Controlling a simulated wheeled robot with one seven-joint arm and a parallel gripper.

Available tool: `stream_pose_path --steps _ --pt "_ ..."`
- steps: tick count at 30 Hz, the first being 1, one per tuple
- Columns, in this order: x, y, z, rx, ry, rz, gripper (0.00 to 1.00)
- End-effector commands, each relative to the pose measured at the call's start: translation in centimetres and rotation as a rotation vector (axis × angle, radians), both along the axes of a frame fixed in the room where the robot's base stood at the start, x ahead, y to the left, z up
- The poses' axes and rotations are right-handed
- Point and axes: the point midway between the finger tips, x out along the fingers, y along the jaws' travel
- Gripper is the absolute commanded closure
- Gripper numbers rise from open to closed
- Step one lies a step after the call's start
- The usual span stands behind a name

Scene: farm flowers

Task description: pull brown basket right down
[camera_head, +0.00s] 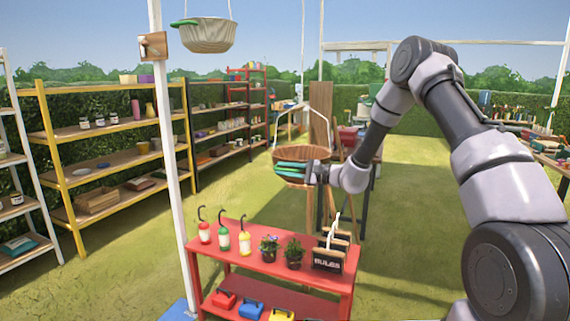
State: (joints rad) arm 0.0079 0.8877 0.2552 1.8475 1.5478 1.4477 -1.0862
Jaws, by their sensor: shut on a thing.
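The brown basket (313,153) hangs in the middle of the view, beyond the red table. Pale hanger strands rise from its rim.
Yellow shelves (60,150) are at the left. Open grass lies at the right behind my arm.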

Motion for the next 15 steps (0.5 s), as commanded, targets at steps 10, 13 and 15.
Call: stream_pose_path --steps 10,13,15 --pt "-0.32 -0.15 -1.3 -0.015 0.017 0.001 1.0" --pt "-0.29 -0.18 -1.28 -0.016 0.016 0.001 0.53" --pt "-0.23 -0.21 -1.2 -0.014 0.016 -0.001 0.53"
